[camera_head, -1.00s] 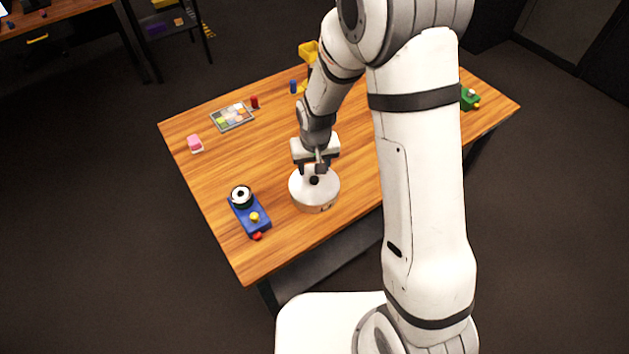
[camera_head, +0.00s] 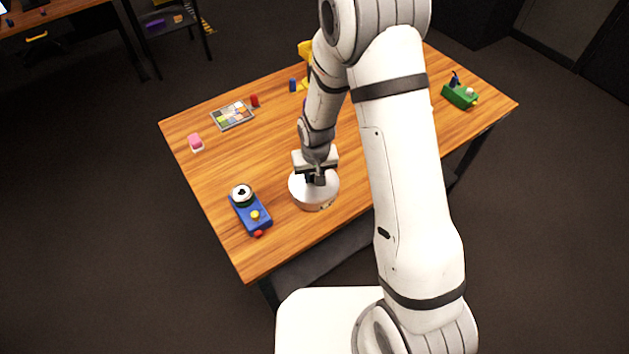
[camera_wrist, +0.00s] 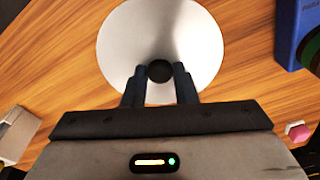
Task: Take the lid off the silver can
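The silver can (camera_head: 326,203) stands upright near the front edge of the wooden table. Its round, pale lid (camera_head: 298,187) fills the top of the wrist view (camera_wrist: 160,30), with a small black knob (camera_wrist: 160,71) at its centre. My gripper (camera_head: 315,181) points down at the lid from above. In the wrist view its two dark fingers (camera_wrist: 160,76) stand on either side of the knob, with no clear gap, and look shut on it. The lid hides the inside of the can, and I see no gap between lid and can.
A blue block device (camera_head: 250,215) with a black-and-white ring and a yellow knob stands left of the can. Bare wood surrounds the can.

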